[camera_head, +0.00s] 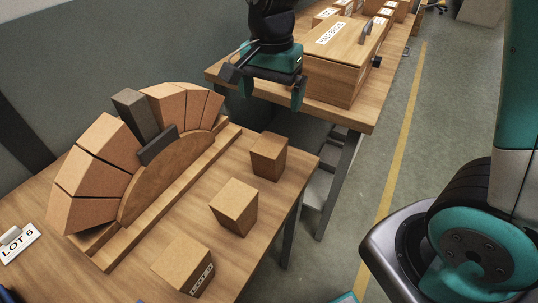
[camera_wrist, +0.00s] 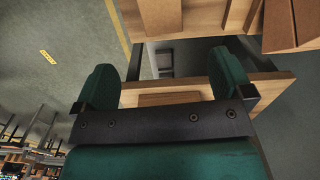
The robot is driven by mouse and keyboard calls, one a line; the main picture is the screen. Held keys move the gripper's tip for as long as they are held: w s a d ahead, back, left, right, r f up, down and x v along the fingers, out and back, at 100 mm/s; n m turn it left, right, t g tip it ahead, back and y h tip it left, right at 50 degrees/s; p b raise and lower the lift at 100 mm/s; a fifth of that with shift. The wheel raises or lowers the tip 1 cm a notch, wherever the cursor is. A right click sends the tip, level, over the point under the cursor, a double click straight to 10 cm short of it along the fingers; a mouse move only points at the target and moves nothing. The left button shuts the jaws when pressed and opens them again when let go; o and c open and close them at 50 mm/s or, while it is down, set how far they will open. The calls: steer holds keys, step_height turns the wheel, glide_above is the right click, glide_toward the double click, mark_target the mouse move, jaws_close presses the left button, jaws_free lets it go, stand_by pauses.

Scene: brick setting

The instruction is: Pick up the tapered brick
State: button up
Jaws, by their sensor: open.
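Three loose tan bricks stand on the near wooden table: a far one (camera_head: 269,157), a middle one (camera_head: 234,207) and a front one (camera_head: 184,270) with a label on its side. The middle and far ones look narrower toward the bottom; I cannot tell surely which is the tapered brick. My gripper (camera_head: 272,92) is open and empty, above and beyond the far brick, near the gap between the two tables. In the wrist view my gripper's two green fingers (camera_wrist: 165,82) are wide apart, with nothing held between them.
A brick arch on a wooden form (camera_head: 165,178) stands left of the loose bricks, with dark grey pieces (camera_head: 136,115) at its top. A LOT 6 sign (camera_head: 16,247) lies at left. A lidded wooden box (camera_head: 340,65) sits on the far table. Bare tabletop surrounds the loose bricks.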

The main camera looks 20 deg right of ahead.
mark_target(271, 144)
step_height(271, 144, down, 11)
steer(key=shift+f, duration=0.15)
step_height(271, 144, down, 6)
steer(key=shift+a+r, duration=0.15)
steer(key=shift+r, duration=0.05)
steer(key=c, duration=1.1)
steer(key=shift+c, duration=0.4)
steer(key=shift+r, duration=0.15)
